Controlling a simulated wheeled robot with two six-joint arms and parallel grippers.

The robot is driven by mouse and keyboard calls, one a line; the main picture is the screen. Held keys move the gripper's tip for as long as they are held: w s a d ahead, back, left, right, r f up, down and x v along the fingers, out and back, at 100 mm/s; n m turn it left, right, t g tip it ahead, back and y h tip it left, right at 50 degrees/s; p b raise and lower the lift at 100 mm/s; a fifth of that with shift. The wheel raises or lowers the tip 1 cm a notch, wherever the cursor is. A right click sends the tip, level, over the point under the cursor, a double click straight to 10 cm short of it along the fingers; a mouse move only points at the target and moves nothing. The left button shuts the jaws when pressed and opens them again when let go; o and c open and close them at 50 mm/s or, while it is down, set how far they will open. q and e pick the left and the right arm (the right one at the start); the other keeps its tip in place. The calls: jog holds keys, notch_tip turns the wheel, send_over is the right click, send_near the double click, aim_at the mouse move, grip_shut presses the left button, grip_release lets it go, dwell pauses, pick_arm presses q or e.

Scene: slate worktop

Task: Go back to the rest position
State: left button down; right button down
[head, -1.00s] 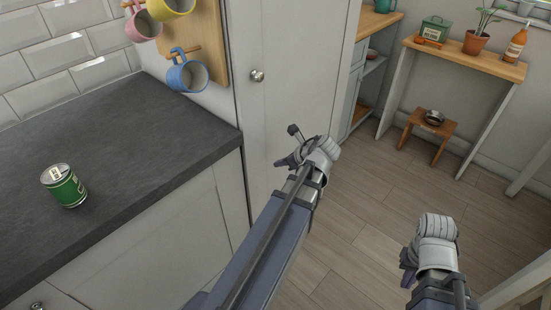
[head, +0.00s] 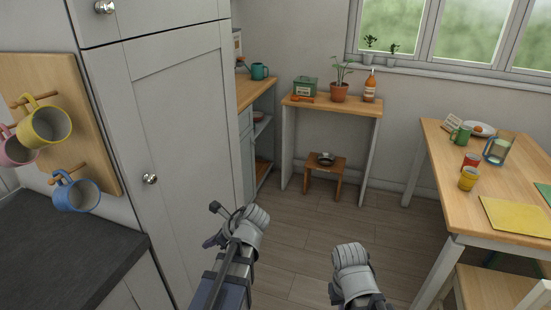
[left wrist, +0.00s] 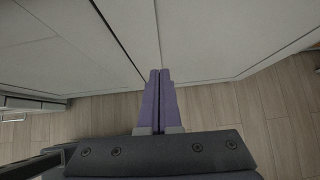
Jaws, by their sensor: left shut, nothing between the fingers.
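My left gripper (head: 210,241) is in front of the tall white cabinet, low in the middle of the head view. In the left wrist view its two purple fingers (left wrist: 160,74) lie side by side, shut with nothing between them, pointing toward the pale cabinet panels. The wrist of my right arm (head: 352,272) shows at the bottom of the head view, right of the left one. Its fingers are hidden.
The slate worktop (head: 60,250) is at the left, below mugs on a wooden rack (head: 85,125). The tall cabinet (head: 175,120) stands close to my left arm. A wooden table (head: 500,165) with cups is at the right. Open floor (head: 310,235) lies between.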

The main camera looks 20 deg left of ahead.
pick_arm(q)
jog(key=s+d+r+n+h+p, duration=0.1)
jog(key=s+d+n+h+p, duration=0.1)
jog(key=d+n, duration=0.3)
jog(key=s+d+r+n+h+p, duration=0.2)
jog(key=d+n+p, duration=0.3)
jog(key=d, duration=0.9)
jog(key=s+d+r+n+g+h+p, duration=0.1)
jog(key=s+d+r+n+h+p, duration=0.1)
jog(key=d, duration=0.8)
jog(key=s+n+h+p, duration=0.1)
jog(key=s+n+p, duration=0.1)
jog(key=n, duration=0.1)
jog(key=shift+s+h, duration=0.25)
jog(key=shift+h, duration=0.05)
